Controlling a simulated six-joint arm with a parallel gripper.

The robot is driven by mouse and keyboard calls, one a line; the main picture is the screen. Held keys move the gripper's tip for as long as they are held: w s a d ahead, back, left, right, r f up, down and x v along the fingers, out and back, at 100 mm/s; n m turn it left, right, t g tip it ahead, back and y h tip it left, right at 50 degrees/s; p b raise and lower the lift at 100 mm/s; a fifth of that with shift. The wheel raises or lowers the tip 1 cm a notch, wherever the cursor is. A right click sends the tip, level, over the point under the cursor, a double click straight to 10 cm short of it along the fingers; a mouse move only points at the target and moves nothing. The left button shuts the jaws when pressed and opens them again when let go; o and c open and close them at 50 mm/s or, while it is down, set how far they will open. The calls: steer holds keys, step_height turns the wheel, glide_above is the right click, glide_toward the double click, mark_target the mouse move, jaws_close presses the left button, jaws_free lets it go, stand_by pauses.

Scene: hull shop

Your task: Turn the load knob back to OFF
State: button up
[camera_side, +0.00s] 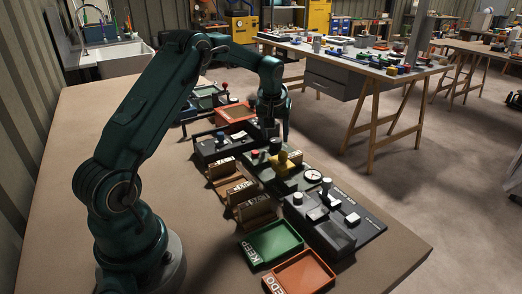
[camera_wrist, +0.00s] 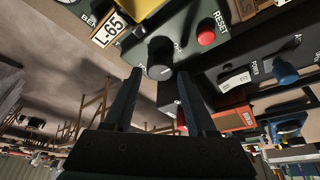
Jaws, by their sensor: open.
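In the wrist view a dark round knob (camera_wrist: 159,62) with a pale mark on its end stands on a dark green panel (camera_wrist: 187,42). Part of a label starting with "O" shows beside it. In the side view the knob (camera_side: 275,146) stands on the same panel below my gripper. My gripper (camera_wrist: 160,80) is open and empty, pointing down at the panel. In the wrist view the knob appears between the two fingertips, with a gap to each; I cannot tell whether the tips reach its depth. My gripper also shows in the side view (camera_side: 271,130).
A red RESET button (camera_wrist: 206,33) sits beside the knob, and a yellow part (camera_side: 284,162) and gauge (camera_side: 313,176) are nearby. A black panel (camera_side: 332,218) with switches and another black box (camera_side: 216,147) flank it. Green (camera_side: 270,244) and orange (camera_side: 300,275) trays lie in front.

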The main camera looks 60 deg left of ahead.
steer(key=shift+v, duration=1.65)
steer(key=shift+w+d+r, duration=0.1)
steer(key=shift+d+r, duration=0.05)
steer(key=s+d+r+m+t, duration=0.2)
steer(key=d+r+t, duration=0.1)
steer(key=d+r, duration=0.7)
steer(key=s+d+r+m+h, duration=0.2)
steer(key=s+d+r+m, duration=0.15)
steer(key=s+d, duration=0.4)
steer(key=s+d+f+m, duration=0.1)
steer(key=s+f+m, duration=0.1)
steer(key=s, duration=0.5)
steer(key=s+d+f+m+h, duration=0.1)
steer(key=s+d+f, duration=0.1)
steer(key=s+f, duration=0.2)
steer(key=s, duration=0.3)
steer(key=shift+d+f+m+g, duration=0.2)
steer(key=shift+d+m+g, duration=0.1)
steer(key=shift+m, duration=0.05)
